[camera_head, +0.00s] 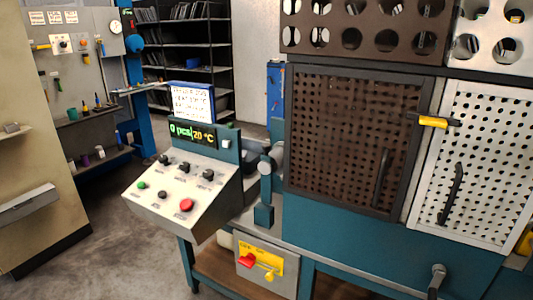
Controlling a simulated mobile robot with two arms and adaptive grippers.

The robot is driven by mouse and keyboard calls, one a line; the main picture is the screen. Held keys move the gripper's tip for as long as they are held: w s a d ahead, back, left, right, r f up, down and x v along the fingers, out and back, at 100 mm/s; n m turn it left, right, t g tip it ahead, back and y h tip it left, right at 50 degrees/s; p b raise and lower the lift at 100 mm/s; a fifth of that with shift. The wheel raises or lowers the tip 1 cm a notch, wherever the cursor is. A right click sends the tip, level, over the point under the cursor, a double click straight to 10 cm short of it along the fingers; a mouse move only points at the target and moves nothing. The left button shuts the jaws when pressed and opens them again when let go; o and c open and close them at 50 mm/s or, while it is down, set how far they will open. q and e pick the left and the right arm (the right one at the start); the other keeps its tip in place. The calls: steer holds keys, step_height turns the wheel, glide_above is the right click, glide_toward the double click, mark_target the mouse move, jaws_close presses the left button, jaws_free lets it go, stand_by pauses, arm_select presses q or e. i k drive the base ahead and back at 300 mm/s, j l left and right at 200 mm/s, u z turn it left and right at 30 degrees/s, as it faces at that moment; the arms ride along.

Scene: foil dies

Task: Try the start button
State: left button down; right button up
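A slanted control panel (182,193) stands left of the machine. It carries a green button (142,185) at its left, a large red button (187,205) at its lower right, a small dark button (162,194) between them, and black knobs (185,168) along the top. The button labels are too small to read. A display (192,134) above the panel reads "0 pcs" and "20 °C". Neither of my grippers shows in the head view.
A brown perforated door (340,140) and a white perforated door (490,165) close the machine's front. Bare floor (110,235) lies left of the panel. Dark shelves (185,50) stand behind.

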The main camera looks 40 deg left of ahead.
mark_target(141, 185)
steer(key=u, duration=1.9)
